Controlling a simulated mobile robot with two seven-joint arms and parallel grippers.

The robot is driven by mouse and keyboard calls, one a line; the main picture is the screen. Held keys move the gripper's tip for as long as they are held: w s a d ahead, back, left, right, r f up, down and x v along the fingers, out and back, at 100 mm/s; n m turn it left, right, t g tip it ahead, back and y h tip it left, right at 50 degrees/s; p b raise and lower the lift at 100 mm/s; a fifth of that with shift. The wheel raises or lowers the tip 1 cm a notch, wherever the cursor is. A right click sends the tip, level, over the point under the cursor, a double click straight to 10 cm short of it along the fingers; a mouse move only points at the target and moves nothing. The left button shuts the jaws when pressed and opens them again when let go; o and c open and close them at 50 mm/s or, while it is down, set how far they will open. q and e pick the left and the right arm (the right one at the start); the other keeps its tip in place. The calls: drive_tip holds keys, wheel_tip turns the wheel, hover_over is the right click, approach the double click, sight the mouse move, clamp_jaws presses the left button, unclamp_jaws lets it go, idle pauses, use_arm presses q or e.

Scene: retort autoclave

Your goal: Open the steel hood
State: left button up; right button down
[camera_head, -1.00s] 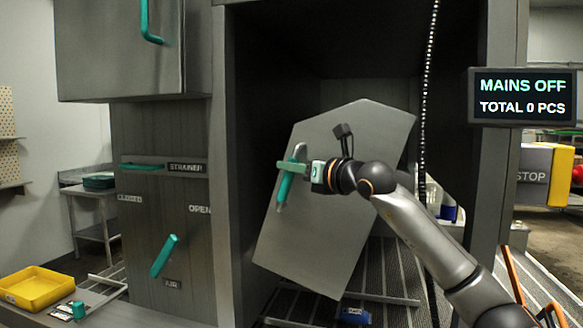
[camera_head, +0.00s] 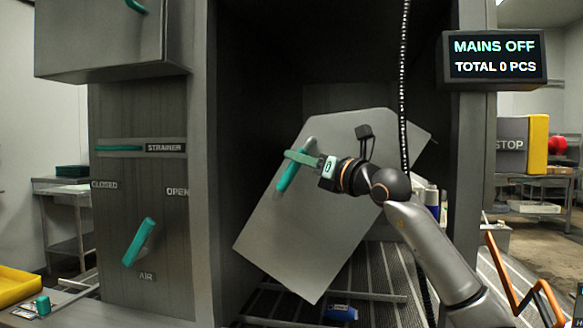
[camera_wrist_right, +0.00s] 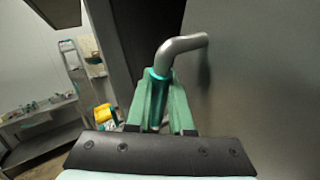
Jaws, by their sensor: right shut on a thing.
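The steel hood (camera_head: 300,225) is a grey angular panel tilted inside the dark frame of the machine. Its handle (camera_head: 288,179) has a teal grip on the panel's left side. My right gripper (camera_head: 303,158) is shut on this handle, with its green fingers on either side of the grip. In the right wrist view the fingers (camera_wrist_right: 160,100) hold the teal grip just below the bent steel bar (camera_wrist_right: 181,48), and the hood's grey face (camera_wrist_right: 260,85) fills the right side. My left gripper is not in view.
A teal AIR lever (camera_head: 139,242) and a STRAINER handle (camera_head: 119,148) sit on the left cabinet. A blue object (camera_head: 341,312) lies on the slatted floor below. A yellow tray (camera_head: 15,285) is at the left.

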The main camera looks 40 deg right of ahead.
drive_tip(key=shift+f, duration=0.15)
drive_tip(key=c, duration=0.8)
unclamp_jaws()
drive_tip(key=shift+c, duration=0.2)
drive_tip(key=shift+o, duration=0.2)
drive_tip(key=shift+s+d, duration=0.1)
